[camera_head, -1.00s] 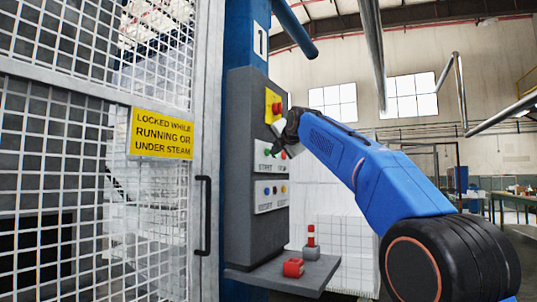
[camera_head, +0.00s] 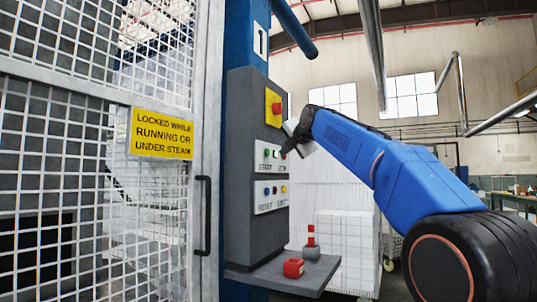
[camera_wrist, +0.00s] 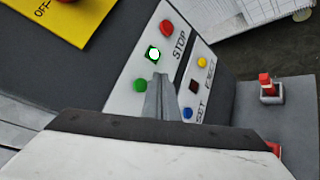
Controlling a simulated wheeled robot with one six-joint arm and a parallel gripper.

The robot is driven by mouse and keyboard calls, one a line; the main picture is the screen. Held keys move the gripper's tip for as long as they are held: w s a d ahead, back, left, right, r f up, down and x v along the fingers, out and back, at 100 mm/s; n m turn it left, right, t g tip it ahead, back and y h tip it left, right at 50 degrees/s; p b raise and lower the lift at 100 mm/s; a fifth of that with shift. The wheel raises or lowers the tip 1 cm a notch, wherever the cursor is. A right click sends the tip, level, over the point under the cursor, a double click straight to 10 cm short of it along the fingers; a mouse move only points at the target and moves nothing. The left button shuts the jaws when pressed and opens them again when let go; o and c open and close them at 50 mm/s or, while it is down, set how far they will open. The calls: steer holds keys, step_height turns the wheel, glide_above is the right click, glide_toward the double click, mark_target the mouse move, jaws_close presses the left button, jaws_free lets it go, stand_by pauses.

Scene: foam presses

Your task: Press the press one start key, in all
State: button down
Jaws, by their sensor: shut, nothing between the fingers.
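The press one control box (camera_head: 250,190) is on a blue column marked with a 1. Its upper white plate (camera_head: 266,165) carries the green start key (camera_head: 266,153), labelled START in the head view. In the wrist view the plate shows the green key (camera_wrist: 140,85), a white-lit green square indicator (camera_wrist: 153,53) and a red STOP key (camera_wrist: 166,27). My gripper (camera_wrist: 159,79) is shut and empty, its tips just right of the green key; contact cannot be told. In the head view my gripper (camera_head: 287,150) is at the plate's right side. The START label is hidden in the wrist view.
A lower plate (camera_head: 271,197) holds blue, dark and yellow keys. A red emergency button on yellow (camera_head: 273,107) is above. The mesh gate (camera_head: 90,170) stands left.

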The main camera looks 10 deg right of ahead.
steer(key=shift+s+d, duration=0.6)
steer(key=shift+d, duration=0.25)
steer(key=s+d+f+m+g+h, duration=0.1)
steer(key=s+f+m, duration=0.7)
steer(key=s+f, duration=1)
steer(key=s+d+f+m+g, duration=0.3)
steer(key=s+f+m+g, duration=0.3)
steer(key=s+f, duration=1.2)
steer(key=s+d+f+m+g+h, duration=0.1)
steer(key=s+d+f+m+g, duration=0.1)
steer(key=s+f+m, duration=1)
steer(key=s+f+g, duration=0.1)
steer(key=s+f, duration=0.5)
steer(key=f, duration=0.6)
steer(key=shift+s+h, duration=0.25)
steer(key=shift+h, duration=0.05)
